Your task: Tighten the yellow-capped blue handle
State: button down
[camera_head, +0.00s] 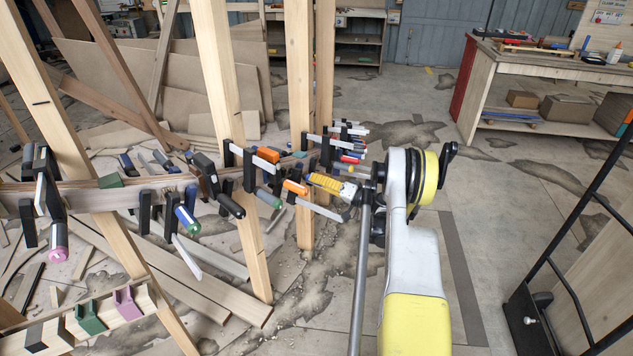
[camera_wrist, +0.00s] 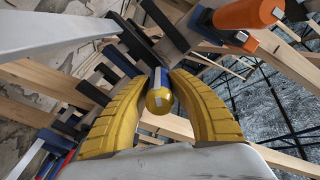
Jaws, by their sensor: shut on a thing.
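The blue handle with the yellow cap (camera_wrist: 159,101) shows in the middle of the wrist view, end-on, with the round cap towards the camera and a little blue visible behind it. My gripper (camera_wrist: 162,76) has its two yellow ribbed fingers on either side of this handle, closed on it. In the head view my gripper (camera_head: 322,182) reaches left into the row of clamps on the curved stringer (camera_head: 88,199). There I cannot make out the held handle among the fingers and neighbouring clamps.
An orange clamp handle (camera_wrist: 246,13) is close at the upper right of the wrist view, and a pale clamp bar (camera_wrist: 60,33) at the upper left. Wooden posts (camera_head: 300,75) stand behind the clamps. A workbench (camera_head: 545,62) and a black-framed cart (camera_head: 560,280) stand to the right.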

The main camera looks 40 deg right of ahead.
jog(key=m, duration=1.4)
jog(key=shift+m, duration=0.3)
jog(key=m, duration=0.5)
jog(key=shift+m, duration=0.3)
jog(key=m, duration=0.4)
jog(key=shift+m, duration=0.4)
jog(key=c, duration=1.2)
grip_release()
